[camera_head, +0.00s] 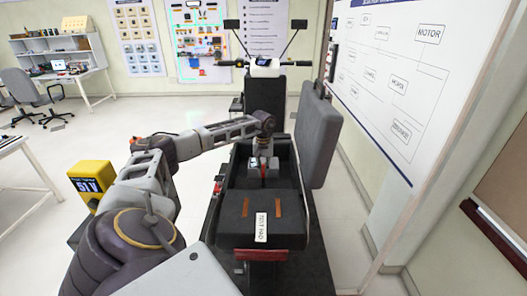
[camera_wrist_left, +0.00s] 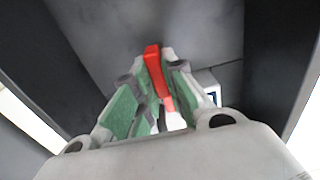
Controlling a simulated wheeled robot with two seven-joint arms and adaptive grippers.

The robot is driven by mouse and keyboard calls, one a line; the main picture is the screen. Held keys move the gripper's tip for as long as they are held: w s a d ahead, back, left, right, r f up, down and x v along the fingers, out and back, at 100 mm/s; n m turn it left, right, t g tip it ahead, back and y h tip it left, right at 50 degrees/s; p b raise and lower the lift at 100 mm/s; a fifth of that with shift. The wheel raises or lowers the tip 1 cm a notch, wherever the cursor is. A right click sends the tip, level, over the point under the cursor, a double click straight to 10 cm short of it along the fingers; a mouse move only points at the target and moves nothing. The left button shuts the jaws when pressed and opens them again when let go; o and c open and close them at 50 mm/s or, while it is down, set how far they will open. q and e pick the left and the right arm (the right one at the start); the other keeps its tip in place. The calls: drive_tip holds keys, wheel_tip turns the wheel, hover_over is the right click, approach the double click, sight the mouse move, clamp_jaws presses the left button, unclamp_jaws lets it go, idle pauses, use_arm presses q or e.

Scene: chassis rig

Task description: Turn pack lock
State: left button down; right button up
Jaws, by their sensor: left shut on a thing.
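The pack lock shows as a red bar-like handle (camera_wrist_left: 153,62) in the left wrist view, on a grey surface inside a dark recess. My left gripper (camera_wrist_left: 158,90) is shut on this handle, with its green-sided fingers on either side. In the head view my left gripper (camera_head: 264,172) reaches down into the open dark bay (camera_head: 284,163) of the scooter-like chassis. There the gripper and arm hide most of the lock. My right gripper is in neither view.
A grey lid (camera_head: 316,135) stands open at the bay's right. A dark block (camera_head: 290,208) with two orange strips and a white label lies in front of the bay. A yellow meter (camera_head: 92,180) reading about 51 V stands at left. Handlebars (camera_head: 265,66) rise behind.

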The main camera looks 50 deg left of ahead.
use_arm(q)
drive_tip(key=c, duration=1.5)
unclamp_jaws()
drive_tip(key=shift+r, duration=0.2)
wheel_tip(320, 180, up, 12)
drive_tip(key=shift+f, duration=0.15)
wheel_tip(320, 180, up, 9)
drive_tip(key=p, duration=0.9)
